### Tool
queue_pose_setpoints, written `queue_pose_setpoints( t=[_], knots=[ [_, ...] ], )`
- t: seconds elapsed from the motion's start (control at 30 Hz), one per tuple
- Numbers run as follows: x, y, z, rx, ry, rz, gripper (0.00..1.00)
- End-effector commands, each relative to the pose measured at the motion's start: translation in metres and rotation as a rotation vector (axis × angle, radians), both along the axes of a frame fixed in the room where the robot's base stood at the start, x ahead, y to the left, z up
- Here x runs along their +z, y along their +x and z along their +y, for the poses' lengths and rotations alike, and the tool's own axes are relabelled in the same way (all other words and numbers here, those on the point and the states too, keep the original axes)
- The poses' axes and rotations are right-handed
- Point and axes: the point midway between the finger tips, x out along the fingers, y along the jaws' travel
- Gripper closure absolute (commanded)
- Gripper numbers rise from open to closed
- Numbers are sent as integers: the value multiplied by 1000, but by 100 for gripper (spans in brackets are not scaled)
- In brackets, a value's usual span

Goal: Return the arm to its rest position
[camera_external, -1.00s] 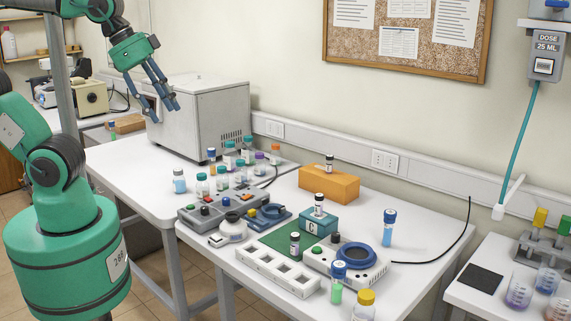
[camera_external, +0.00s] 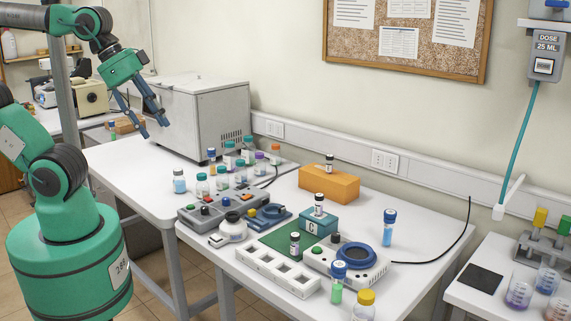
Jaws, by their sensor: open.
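My green arm (camera_external: 62,200) stands at the left of the picture, its base beside the white tables. My gripper (camera_external: 154,128) hangs from the raised arm at the upper left, in front of the grey box-shaped machine (camera_external: 208,118). Its blue-grey fingers are spread apart and nothing is between them. It is above the far left part of the table, clear of the bottles. I cannot tell its exact gap to the machine.
Several capped bottles (camera_external: 202,186) stand on the left table (camera_external: 135,180). The front table holds a control box (camera_external: 212,211), a white rack (camera_external: 277,270), an orange block (camera_external: 328,185), a teal block (camera_external: 319,222) and a blue-ringed device (camera_external: 353,258). A metal post (camera_external: 61,90) rises behind the arm.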

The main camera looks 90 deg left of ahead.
Motion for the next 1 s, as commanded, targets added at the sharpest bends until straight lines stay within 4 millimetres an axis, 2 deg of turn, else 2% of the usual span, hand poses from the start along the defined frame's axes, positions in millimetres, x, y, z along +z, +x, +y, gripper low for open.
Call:
queue_pose_setpoints(
  t=[0.03, 0.1, 0.3, 1.0],
  knots=[
    [-14, 0, 0, 0, 0, 0, 55],
    [-24, 0, 0, 0, 0, 0, 55],
    [-42, 0, 0, 0, 0, 0, 55],
    [-44, 0, 0, -1, 0, 0, 53]
  ],
)
